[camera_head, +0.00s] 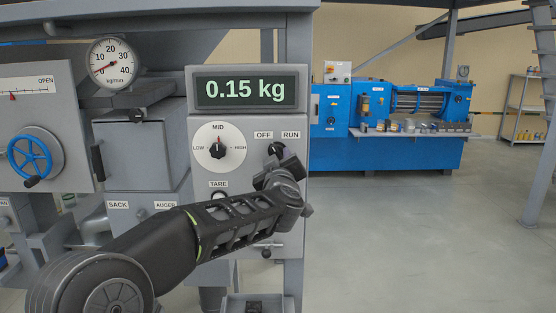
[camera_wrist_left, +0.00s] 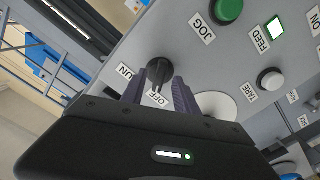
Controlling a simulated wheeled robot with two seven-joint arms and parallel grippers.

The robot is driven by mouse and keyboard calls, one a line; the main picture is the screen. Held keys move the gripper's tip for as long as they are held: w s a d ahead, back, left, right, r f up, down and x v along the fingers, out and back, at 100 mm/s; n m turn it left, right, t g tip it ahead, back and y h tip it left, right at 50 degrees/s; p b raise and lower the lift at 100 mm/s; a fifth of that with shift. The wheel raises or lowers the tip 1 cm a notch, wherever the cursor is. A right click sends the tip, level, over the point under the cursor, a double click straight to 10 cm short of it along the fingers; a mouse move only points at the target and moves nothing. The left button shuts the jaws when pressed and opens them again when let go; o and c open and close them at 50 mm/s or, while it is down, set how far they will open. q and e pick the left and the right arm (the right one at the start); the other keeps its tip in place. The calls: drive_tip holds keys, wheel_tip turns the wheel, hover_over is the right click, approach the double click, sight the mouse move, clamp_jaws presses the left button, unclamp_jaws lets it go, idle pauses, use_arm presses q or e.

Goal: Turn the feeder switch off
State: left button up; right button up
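The feeder switch (camera_head: 276,149) is a black knob under the OFF and RUN labels on the grey control panel. It also shows in the left wrist view (camera_wrist_left: 159,70), its narrow end toward the OFF label (camera_wrist_left: 158,98); its exact setting is hard to tell. My left gripper (camera_head: 282,168) is at the panel, just below the knob in the head view and partly covering it. In the left wrist view its fingers (camera_wrist_left: 159,92) stand apart, one on each side of the knob; contact cannot be made out. My right gripper is not in view.
The display (camera_head: 245,91) reads 0.15 kg. A LOW-MID-HIGH dial (camera_head: 218,148) is left of the switch. A lit FEED lamp (camera_wrist_left: 274,27), green JOG button (camera_wrist_left: 228,10) and white TARE button (camera_wrist_left: 270,79) are close by. Open floor (camera_head: 400,220) lies to the right.

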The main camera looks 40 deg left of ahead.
use_arm(q)
drive_tip(key=v, duration=0.6)
drive_tip(key=shift+s+d+b, duration=0.15)
drive_tip(key=shift+b, duration=0.3)
